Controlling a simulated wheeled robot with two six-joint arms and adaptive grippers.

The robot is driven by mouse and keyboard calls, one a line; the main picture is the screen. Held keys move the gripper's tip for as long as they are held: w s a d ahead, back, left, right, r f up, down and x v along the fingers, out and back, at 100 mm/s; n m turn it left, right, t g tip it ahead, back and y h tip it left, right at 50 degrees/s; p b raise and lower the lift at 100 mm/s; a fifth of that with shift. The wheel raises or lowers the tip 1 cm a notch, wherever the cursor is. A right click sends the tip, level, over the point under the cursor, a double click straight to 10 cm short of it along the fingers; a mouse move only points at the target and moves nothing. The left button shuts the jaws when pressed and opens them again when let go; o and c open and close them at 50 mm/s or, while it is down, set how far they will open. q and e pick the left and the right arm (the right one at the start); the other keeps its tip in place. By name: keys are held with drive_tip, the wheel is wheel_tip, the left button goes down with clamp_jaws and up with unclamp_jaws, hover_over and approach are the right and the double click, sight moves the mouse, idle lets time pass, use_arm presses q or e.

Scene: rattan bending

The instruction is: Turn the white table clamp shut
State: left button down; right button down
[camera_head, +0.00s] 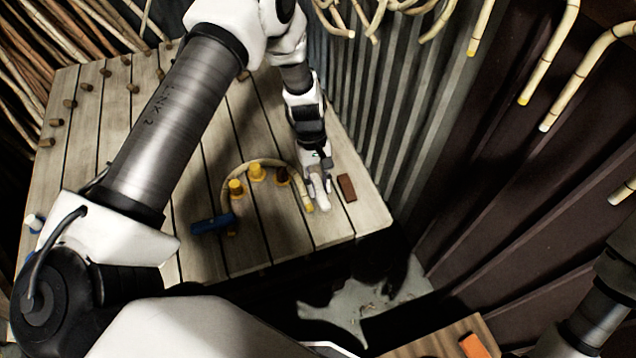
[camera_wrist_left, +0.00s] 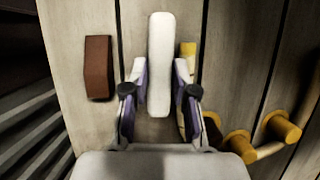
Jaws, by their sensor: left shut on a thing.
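The white table clamp (camera_head: 322,203) sits near the front right of the plank table, beside the end of the bent rattan (camera_head: 262,163). In the left wrist view the white clamp's long handle (camera_wrist_left: 160,40) points away from me, between my fingers. My left gripper (camera_head: 317,180) is over the clamp and shut on it; both fingers (camera_wrist_left: 160,72) flank the handle. The yellow rattan tip (camera_wrist_left: 188,48) lies just right of the handle. My right gripper is out of view.
A reddish-brown block (camera_head: 346,187) lies right of the clamp. Yellow pegs (camera_head: 255,172) stand inside the rattan curve, and a blue clamp (camera_head: 212,224) is at its left end. Corrugated metal wall (camera_head: 400,130) rises right of the table. An orange object (camera_head: 472,345) lies at the bottom.

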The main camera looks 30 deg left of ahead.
use_arm(q)
drive_tip(key=shift+s+d, duration=0.1)
drive_tip(key=shift+s, duration=0.05)
drive_tip(key=m+g+y+b, duration=0.1)
drive_tip(key=m, duration=0.3)
drive_tip(key=shift+d+f, duration=0.1)
drive_tip(key=shift+f, duration=0.05)
drive_tip(key=m+y, duration=0.1)
drive_tip(key=m, duration=0.1)
drive_tip(key=m+b, duration=0.1)
drive_tip(key=m, duration=0.1)
drive_tip(key=shift+d+g+y, duration=0.1)
drive_tip(key=shift+g+y, duration=0.2)
drive_tip(key=shift+y, duration=0.1)
drive_tip(key=m+y, duration=0.1)
drive_tip(key=m, duration=0.4)
drive_tip(key=shift+d+y, duration=0.15)
drive_tip(key=shift+y, duration=0.25)
drive_tip(key=shift+m+t+y, duration=0.6)
drive_tip(key=shift+m+y, duration=0.2)
drive_tip(key=shift+m, duration=1.5)
drive_tip(key=c, duration=0.9)
unclamp_jaws()
drive_tip(key=shift+r, duration=0.2)
drive_tip(key=shift+s, duration=0.1)
